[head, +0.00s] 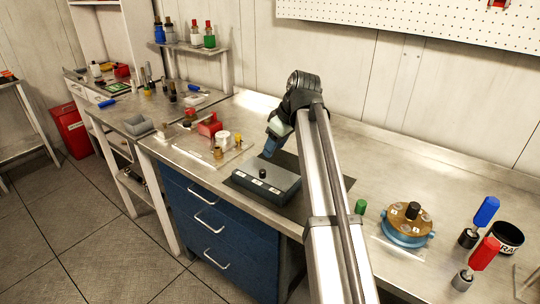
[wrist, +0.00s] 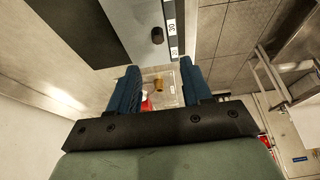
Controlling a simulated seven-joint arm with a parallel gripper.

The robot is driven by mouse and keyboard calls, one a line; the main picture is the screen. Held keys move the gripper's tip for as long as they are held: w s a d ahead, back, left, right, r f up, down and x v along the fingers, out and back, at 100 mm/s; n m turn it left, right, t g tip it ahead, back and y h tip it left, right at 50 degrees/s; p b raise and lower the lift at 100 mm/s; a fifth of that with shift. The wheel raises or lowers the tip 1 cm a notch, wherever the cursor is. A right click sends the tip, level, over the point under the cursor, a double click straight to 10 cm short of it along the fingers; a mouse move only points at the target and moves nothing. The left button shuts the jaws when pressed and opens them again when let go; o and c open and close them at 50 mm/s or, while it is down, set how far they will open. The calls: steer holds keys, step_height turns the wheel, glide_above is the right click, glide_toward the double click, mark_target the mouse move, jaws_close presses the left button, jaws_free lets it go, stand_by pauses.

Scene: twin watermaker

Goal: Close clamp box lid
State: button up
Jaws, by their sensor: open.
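The clamp box (head: 279,191) is a low, dark grey box on the bench, with white number labels along its front edge. Its grey lid (head: 248,176) carries a small black knob (head: 262,173) and looks roughly flat; I cannot tell whether it sits fully down. In the wrist view the knob (wrist: 157,36) and part of the grey top (wrist: 120,20) show at the top. My gripper (head: 269,152) hangs just behind the box in the head view, its blue fingers pointing down. In the wrist view my gripper (wrist: 160,72) is open, with nothing held between its fingers.
A dark mat (head: 290,162) lies under the box. A tray with a red block (head: 209,124) and small parts lies to the left. A round blue-and-brown housing (head: 407,225), a green cap (head: 360,207) and red and blue-handled tools (head: 485,254) stand to the right.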

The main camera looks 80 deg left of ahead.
steer(key=shift+v, duration=1.1)
